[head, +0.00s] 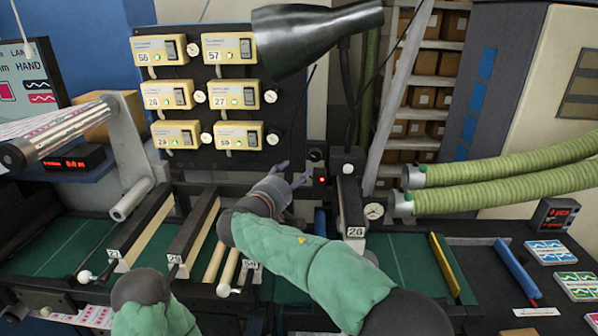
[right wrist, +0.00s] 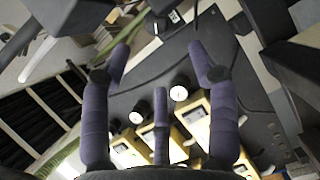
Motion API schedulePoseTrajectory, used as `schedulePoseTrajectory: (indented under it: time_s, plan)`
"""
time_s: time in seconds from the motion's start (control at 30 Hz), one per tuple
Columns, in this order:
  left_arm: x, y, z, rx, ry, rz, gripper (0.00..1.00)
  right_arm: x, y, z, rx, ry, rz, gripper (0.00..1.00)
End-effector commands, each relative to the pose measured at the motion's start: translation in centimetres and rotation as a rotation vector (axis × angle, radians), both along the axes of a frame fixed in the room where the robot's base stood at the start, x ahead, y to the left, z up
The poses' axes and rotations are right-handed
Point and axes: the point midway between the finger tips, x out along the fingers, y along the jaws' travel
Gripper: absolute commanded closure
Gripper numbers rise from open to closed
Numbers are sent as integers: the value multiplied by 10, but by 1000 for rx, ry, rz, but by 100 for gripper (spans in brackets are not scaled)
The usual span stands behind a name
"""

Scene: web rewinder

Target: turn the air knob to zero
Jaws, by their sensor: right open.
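My right gripper (head: 294,174) reaches up toward the black machine panel in the head view, below the lowest row of counter units. In the right wrist view its purple fingers (right wrist: 157,58) are spread, with nothing between them. A round black knob with a white pointer line (right wrist: 157,24) shows beyond the fingertips, roughly between them and apart from them. I take it for the air knob; its scale is too small to read. A small dark knob (head: 316,154) shows right of the gripper in the head view. I cannot tell if it is the same one. My left gripper is out of view.
Yellow counter units (head: 172,95) with small white dials fill the panel above. A red light (head: 321,180) sits right of the gripper. A pressure gauge (head: 374,211), a box labelled 26 (head: 355,232) and green hoses (head: 500,180) lie further right. Rollers stand left.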

Motion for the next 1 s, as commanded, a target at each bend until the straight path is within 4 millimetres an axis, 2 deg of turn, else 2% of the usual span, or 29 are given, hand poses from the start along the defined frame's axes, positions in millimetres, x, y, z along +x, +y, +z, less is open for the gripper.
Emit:
schedulePoseTrajectory:
  time_s: [0.47,0.57,0.8,1.0]
  plan:
    - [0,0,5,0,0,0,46,-3,1,3,12,0,1,40]
    - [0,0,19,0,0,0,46,-1,-1,9,56,0,5,40]
    - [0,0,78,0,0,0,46,6,-9,29,290,-6,15,40]
    - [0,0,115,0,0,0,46,9,-15,35,479,-5,7,40]
